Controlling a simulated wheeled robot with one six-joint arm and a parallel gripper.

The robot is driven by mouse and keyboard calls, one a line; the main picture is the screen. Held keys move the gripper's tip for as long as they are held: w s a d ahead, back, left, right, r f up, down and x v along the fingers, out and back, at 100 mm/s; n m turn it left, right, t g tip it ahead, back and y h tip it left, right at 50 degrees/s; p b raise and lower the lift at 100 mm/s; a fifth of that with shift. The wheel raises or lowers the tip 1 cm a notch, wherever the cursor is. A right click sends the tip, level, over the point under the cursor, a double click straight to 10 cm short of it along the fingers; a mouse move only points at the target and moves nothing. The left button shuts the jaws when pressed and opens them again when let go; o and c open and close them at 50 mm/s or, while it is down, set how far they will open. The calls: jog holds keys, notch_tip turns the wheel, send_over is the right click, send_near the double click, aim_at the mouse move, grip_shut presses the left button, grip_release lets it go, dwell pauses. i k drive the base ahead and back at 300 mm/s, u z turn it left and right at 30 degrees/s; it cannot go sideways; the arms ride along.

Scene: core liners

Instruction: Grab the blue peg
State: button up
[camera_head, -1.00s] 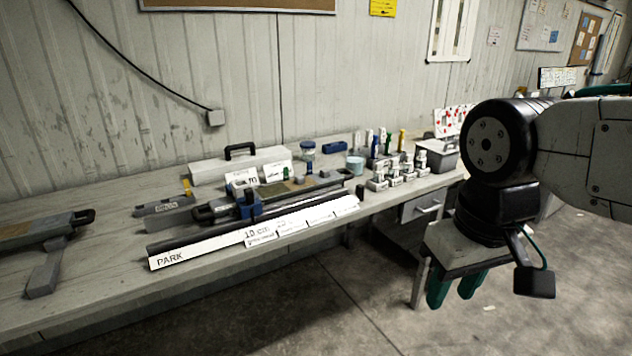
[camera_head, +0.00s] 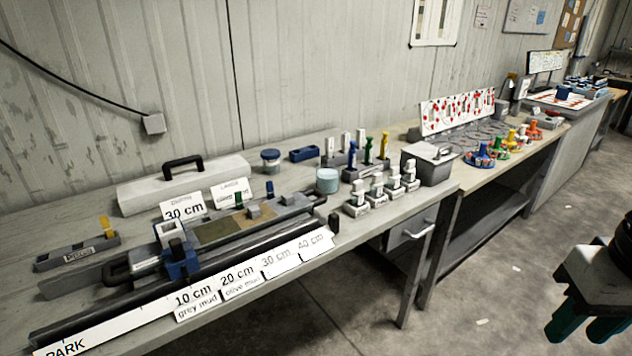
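A blue peg (camera_head: 351,155) stands upright at the front of a dark rack on the bench, beside a green peg (camera_head: 368,151) and a yellow peg (camera_head: 384,147). A smaller blue upright piece (camera_head: 269,189) stands by the sign cards further left; I cannot tell whether it is also a peg. My gripper (camera_head: 585,325) is at the lower right edge, off the bench over the floor, pointing down.
White-topped blocks (camera_head: 383,190) stand in front of the peg rack, near the bench edge. A grey lidded bin (camera_head: 428,163) is to their right. A long dark rail with a label strip (camera_head: 220,285) runs along the front left. Open floor (camera_head: 480,290) lies between bench and gripper.

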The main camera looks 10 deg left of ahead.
aim_at(270, 184)
jog(key=z, duration=0.2)
jog(key=i, duration=0.85)
jog(key=u, duration=0.75)
jog(key=i, duration=0.75)
jog(key=u, duration=0.85)
